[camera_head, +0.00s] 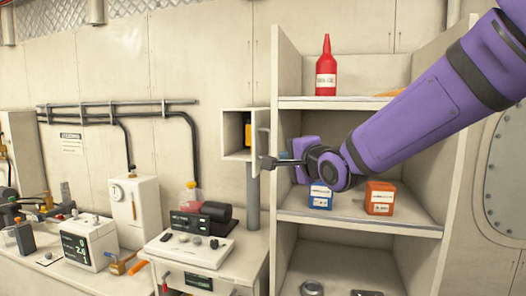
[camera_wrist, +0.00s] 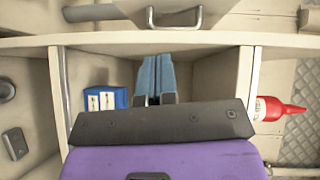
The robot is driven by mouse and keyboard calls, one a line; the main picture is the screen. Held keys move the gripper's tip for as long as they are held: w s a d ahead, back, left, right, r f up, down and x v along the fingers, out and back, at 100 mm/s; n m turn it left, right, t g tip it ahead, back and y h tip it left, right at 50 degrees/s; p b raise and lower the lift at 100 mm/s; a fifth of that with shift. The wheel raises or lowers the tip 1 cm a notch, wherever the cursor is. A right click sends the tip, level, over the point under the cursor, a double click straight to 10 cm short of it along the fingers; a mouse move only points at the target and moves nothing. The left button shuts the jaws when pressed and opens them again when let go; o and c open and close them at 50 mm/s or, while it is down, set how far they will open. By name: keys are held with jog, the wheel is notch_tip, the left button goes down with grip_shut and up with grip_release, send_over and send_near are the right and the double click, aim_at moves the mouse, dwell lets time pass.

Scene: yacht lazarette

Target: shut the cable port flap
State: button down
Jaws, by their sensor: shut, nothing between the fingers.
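The cable port appears to be the small pale box (camera_head: 236,140) on the wall in the head view. Its front is open and a dark and orange item shows inside. A narrow grey flap (camera_head: 263,128) stands swung out at its right side. My gripper (camera_head: 270,162) is shut and empty, with its tip pointing left at the flap's lower part. I cannot tell whether they touch. In the wrist view my gripper (camera_wrist: 155,98) shows its two fingers together, with nothing between them. I cannot identify the flap for certain there.
A shelf unit (camera_head: 350,218) stands right of the port, holding a red bottle (camera_head: 326,70), a blue box (camera_head: 320,197) and an orange box (camera_head: 380,198). My arm reaches across its front. A bench (camera_head: 215,265) with instruments lies below left. A grey post stands under the port.

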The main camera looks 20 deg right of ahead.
aim_at(256, 146)
jog(key=shift+m+t+y, duration=0.4)
jog(key=shift+m, duration=0.1)
jog(key=w+a, duration=0.1)
jog(key=w, duration=0.2)
jog(key=w+a, duration=0.1)
jog(key=w, duration=0.2)
jog(key=w+a, duration=0.1)
jog(key=w, duration=0.3)
jog(key=shift+w+r, duration=0.1)
jog(key=shift+r, duration=0.15)
jog(key=shift+w+a, duration=0.1)
jog(key=shift+a, duration=0.1)
